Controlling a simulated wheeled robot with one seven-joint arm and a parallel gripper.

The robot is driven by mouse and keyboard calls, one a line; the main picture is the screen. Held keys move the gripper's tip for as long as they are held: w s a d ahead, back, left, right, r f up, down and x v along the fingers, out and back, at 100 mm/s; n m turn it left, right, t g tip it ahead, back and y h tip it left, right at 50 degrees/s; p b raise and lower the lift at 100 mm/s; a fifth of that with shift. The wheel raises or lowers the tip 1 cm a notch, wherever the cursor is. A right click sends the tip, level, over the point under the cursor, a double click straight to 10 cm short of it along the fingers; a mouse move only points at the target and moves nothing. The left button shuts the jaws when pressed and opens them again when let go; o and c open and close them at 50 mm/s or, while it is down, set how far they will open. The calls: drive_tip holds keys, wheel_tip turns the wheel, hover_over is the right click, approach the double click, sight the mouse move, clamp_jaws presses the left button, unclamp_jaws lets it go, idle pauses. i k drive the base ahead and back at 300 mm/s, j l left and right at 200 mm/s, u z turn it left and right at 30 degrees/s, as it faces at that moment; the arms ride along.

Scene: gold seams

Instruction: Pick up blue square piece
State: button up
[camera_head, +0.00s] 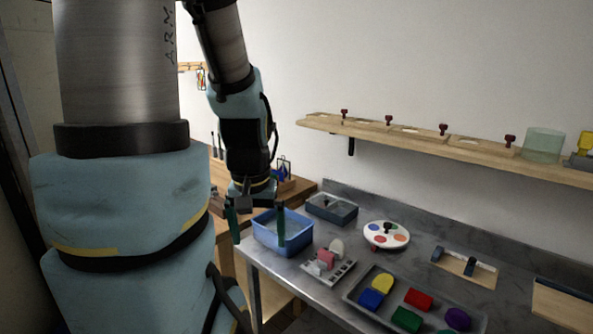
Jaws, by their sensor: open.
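The blue square piece (370,299) lies at the left end of a grey tray (349,298) on the metal table. A yellow piece (383,283) is right behind it, and a red piece (418,299) and a green piece (406,319) are to its right. My gripper (258,232) points down with its two dark fingers wide apart, in front of and over the blue bin (264,244). It is open, appears empty, and is well to the left of the blue piece.
A purple piece (457,319) is in the same tray. A white rack with a pink block (326,258) stands between bin and tray. A grey box (331,209) and a round palette (386,235) are behind. A wooden shelf (430,142) juts from the wall.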

sight(371, 299)
drive_tip(key=k+l+u, duration=0.1)
drive_tip(key=u, duration=0.65)
drive_tip(key=k+l+u, duration=0.1)
drive_tip(key=k+u, duration=0.75)
drive_tip(key=k+j, duration=0.15)
drive_tip(key=k, duration=0.2)
drive_tip(key=k+j+u, duration=0.1)
drive_tip(key=k, duration=0.25)
